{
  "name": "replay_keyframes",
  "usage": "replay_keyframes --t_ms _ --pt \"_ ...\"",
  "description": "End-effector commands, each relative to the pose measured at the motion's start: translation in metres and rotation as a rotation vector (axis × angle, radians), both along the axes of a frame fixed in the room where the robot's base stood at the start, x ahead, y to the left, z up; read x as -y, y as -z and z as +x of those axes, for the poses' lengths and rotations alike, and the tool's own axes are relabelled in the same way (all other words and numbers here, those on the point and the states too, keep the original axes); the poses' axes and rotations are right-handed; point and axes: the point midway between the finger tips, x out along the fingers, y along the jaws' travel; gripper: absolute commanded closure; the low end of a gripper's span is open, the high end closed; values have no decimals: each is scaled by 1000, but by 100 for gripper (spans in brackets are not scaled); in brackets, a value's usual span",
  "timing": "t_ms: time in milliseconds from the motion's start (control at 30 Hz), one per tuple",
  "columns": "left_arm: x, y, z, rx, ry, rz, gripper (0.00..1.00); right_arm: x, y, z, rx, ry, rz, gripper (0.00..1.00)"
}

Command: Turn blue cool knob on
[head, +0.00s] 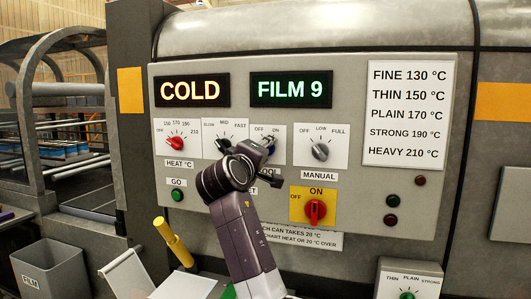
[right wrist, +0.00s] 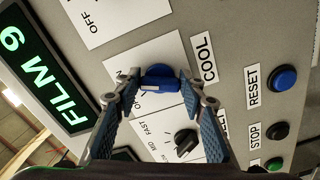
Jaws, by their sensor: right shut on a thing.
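The blue cool knob (right wrist: 160,77) sits on a white plate beside the COOL label (right wrist: 205,58) in the right wrist view. My right gripper (right wrist: 160,90) has its two fingers closed in on the knob, one on each side. A pale mark shows on the knob; its OFF and ON labels are partly covered, so I cannot tell its setting. In the head view my right gripper (head: 265,157) is at the panel and hides most of the knob. My left gripper is not in view.
The panel (head: 400,190) has a red heat knob (head: 176,143), a grey manual knob (head: 320,151), a red switch (head: 315,211) and a COLD display (head: 190,90). A black speed knob (right wrist: 186,141) and blue reset button (right wrist: 284,78) are near my fingers. A yellow handle (head: 173,242) stands left.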

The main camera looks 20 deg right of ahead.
Motion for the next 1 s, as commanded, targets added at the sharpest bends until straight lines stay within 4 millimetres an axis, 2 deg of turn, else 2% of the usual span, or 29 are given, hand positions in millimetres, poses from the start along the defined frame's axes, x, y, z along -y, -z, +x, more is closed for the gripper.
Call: replay_keyframes --t_ms 500,533,667,1000 --pt "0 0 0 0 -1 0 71 0 2 0 8 -1 20 87" --pt "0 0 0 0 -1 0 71 0 2 0 8 -1 19 59" --pt "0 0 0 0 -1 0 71 0 1 0 8 0 18 45" --pt "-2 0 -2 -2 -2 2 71 -3 1 -2 10 -1 15 45"
